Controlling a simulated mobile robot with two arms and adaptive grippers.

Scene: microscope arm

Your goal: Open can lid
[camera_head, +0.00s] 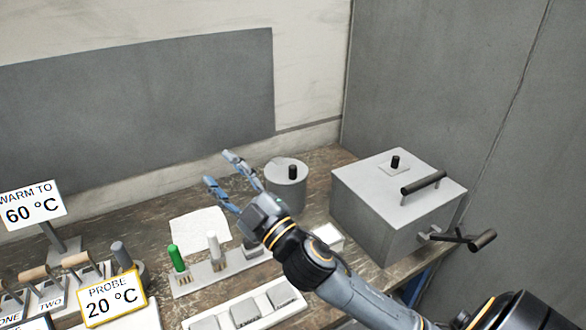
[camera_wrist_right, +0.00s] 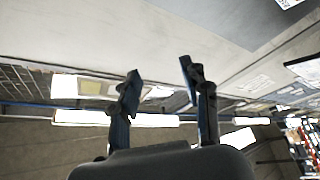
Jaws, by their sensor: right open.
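A small round grey can (camera_head: 284,188) stands at the back of the bench, and its lid (camera_head: 287,170) with a black knob sits on top. My right gripper (camera_head: 219,168) is open and empty, to the left of the can and apparently above the bench. Its fingers point up and left, away from the knob. In the right wrist view the two fingers (camera_wrist_right: 160,78) are spread with nothing between them, and the can does not show there. My left gripper is not in view.
A large grey box (camera_head: 375,215) with black handles stands right of the can. A rack (camera_head: 215,268) with green and white-topped items and a tray (camera_head: 245,309) lie in front. A white cloth (camera_head: 200,228) lies mid-bench.

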